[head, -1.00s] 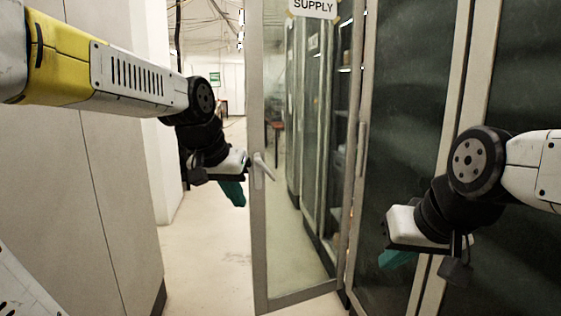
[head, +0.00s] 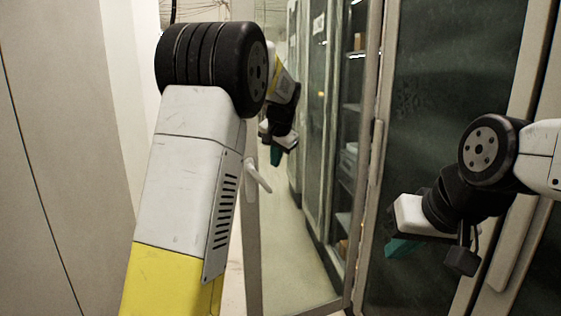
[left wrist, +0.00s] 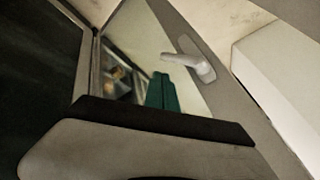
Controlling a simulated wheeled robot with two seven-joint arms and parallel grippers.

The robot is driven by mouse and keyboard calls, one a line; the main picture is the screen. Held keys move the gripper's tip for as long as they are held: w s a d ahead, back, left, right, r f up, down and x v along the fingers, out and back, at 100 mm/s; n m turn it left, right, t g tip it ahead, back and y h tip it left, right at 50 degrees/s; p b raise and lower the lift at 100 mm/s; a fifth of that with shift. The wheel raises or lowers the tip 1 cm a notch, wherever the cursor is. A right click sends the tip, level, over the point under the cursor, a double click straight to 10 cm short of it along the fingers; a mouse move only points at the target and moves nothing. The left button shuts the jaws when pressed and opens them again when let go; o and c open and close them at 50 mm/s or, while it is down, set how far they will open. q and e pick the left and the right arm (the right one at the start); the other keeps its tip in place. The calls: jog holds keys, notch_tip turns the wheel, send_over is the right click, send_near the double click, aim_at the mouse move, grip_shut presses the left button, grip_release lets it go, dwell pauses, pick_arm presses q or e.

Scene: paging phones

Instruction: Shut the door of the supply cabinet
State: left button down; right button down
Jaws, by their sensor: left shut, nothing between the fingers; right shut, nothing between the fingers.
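The supply cabinet door (head: 252,240) stands open. It is a glass panel in a pale metal frame, with a lever handle (head: 258,175) near its free left edge. My left gripper (head: 277,157), with teal fingers, is shut and empty. It shows against the glass area just right of the handle; whether it touches the glass is unclear. In the left wrist view the teal fingers (left wrist: 162,93) overlap the glass, with the handle (left wrist: 190,60) above and to the right. My left arm hides much of the door's left frame. My right gripper (head: 399,248) is shut and empty.
A dark glass cabinet front (head: 440,110) stands to the right, behind my right gripper. A pale wall panel (head: 50,150) stands close on the left. Some pale floor (head: 285,255) shows through the glass.

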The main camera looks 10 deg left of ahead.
pick_arm(q)
jog(key=shift+w+a+f, duration=0.75)
jog(key=shift+w+f, duration=0.2)
jog(key=shift+f, duration=0.35)
jog(key=shift+w+a+f, duration=0.7)
jog(key=shift+w+f, duration=0.3)
jog(key=shift+f, duration=0.35)
jog(key=shift+w+a+f, duration=0.75)
jog(key=shift+w+f, duration=0.2)
jog(key=shift+f, duration=0.35)
